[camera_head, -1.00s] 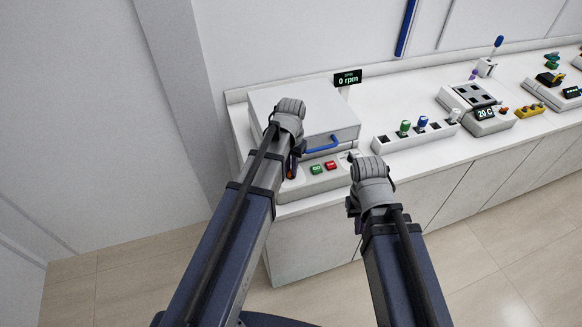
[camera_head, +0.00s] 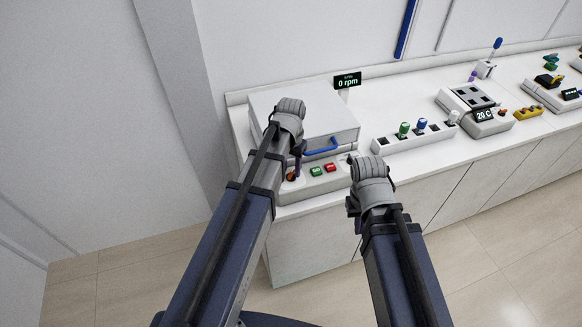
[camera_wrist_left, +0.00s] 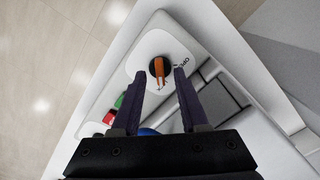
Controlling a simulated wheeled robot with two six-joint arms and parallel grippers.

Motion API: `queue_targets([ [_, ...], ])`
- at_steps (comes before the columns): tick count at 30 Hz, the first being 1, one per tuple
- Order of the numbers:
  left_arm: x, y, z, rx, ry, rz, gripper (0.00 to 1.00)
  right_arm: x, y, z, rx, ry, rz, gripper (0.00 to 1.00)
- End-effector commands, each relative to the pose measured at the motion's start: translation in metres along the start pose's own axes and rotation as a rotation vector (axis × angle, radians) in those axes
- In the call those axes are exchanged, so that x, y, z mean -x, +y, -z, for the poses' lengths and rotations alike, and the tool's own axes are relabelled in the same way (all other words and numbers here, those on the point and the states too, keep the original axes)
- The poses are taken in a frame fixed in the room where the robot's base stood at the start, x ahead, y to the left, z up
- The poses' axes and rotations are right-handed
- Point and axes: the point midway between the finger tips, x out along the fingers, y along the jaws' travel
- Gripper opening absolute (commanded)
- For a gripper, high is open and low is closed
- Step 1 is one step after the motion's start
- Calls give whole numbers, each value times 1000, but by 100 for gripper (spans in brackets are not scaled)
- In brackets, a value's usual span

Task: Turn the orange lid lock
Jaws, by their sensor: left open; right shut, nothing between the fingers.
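The orange lid lock (camera_wrist_left: 159,68) is a narrow orange handle on a round black base, set in the white front panel. In the left wrist view it lies between the tips of my left gripper (camera_wrist_left: 160,74), whose dark fingers are open with a gap on both sides. I cannot tell how deep the fingers reach around it. In the head view the lock (camera_head: 291,176) shows partly beside my left gripper (camera_head: 297,163). My right gripper (camera_head: 353,207) is in front of the bench, mostly hidden by its wrist, and holds nothing.
The centrifuge (camera_head: 330,110) has a closed grey lid with a blue handle (camera_head: 322,148). Green (camera_head: 316,171) and red (camera_head: 331,167) buttons sit right of the lock. The display (camera_head: 348,80) reads 0 rpm. A tube rack (camera_head: 415,138) stands to the right.

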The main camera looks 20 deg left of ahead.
Motion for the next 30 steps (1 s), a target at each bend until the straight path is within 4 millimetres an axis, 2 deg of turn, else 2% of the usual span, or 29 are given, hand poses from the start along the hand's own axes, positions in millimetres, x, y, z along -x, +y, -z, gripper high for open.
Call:
queue_targets([
  [1, 10, 0, 0, 0, 0, 0, 44, 10, 1, -1, 0, 0, 0, 0],
  [9, 46, 0, 0, 0, 0, 0, 44, 46, 4, -3, -5, 0, 1, 0],
  [15, 66, 0, 0, 0, 0, 0, 44, 65, 6, -4, -10, 0, 2, 0],
  [27, 66, 1, -1, -1, 0, 0, 44, 65, 6, -4, -12, 0, 2, 0],
  [30, 52, 18, -13, -16, -6, 6, 44, 52, 5, -3, -11, 0, 2, 0],
])
